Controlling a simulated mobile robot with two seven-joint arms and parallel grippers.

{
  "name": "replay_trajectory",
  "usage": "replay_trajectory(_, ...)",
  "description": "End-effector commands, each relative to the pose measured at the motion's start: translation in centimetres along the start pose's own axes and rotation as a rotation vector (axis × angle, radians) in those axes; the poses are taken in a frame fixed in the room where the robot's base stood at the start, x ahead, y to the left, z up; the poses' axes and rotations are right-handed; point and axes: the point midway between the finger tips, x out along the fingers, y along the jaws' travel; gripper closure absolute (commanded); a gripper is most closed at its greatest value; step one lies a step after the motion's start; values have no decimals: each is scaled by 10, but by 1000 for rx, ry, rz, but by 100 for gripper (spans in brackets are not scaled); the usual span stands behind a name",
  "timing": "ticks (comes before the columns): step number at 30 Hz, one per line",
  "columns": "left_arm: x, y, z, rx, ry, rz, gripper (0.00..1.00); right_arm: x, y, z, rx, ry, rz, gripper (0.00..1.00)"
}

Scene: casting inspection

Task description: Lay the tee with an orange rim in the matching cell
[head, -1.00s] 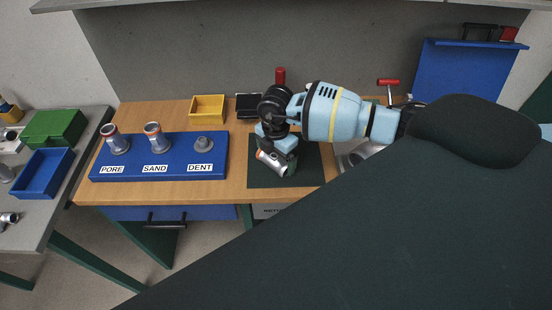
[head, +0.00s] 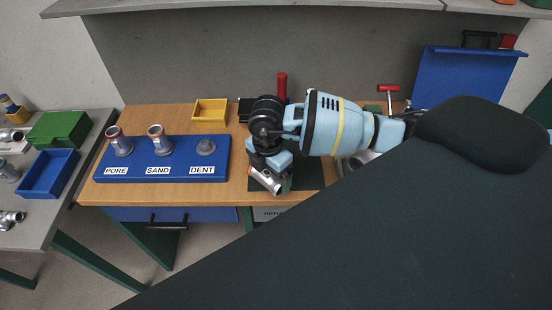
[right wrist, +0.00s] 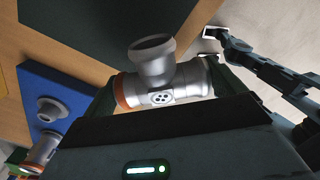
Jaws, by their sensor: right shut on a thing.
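My right gripper (head: 270,166) is shut on a silver tee (head: 266,181) and holds it over the front of the dark mat. In the right wrist view the tee (right wrist: 160,85) lies across the jaws, its branch pointing up. Its orange rim is at the left end, and a pale patch with several dark dots marks its body. The blue board (head: 162,178) carries the labels PORE, SAND and DENT. Orange-rimmed pieces stand at PORE (head: 118,142) and SAND (head: 158,140). DENT shows only a grey cone-shaped seat (head: 205,148).
A yellow bin (head: 210,111) stands behind the board. The dark mat (head: 308,178) lies to its right, with a strip of bare wood between. A side table at left holds a blue tray (head: 48,174), a green box (head: 59,130) and metal fittings.

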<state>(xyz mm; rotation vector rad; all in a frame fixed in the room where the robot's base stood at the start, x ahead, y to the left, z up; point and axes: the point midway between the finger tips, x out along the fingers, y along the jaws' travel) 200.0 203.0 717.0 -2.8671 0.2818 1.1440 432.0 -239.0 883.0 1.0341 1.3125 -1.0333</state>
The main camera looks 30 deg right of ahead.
Motion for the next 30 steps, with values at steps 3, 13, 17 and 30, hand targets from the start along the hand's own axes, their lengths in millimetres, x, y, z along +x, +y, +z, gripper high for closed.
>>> replay_trajectory(3,0,-3,-3,10,6,-2,0,-5,-13,-25,-5,1,6,50)
replay_trajectory(13,-1,-6,-6,20,11,-4,0,-8,-36,-65,-1,1,4,50)
replay_trajectory(17,-1,-6,-6,19,13,-4,0,-9,-39,-70,1,-1,4,50)
replay_trajectory(30,-1,-4,-8,9,16,-4,0,-9,-40,-71,-2,-1,4,50)
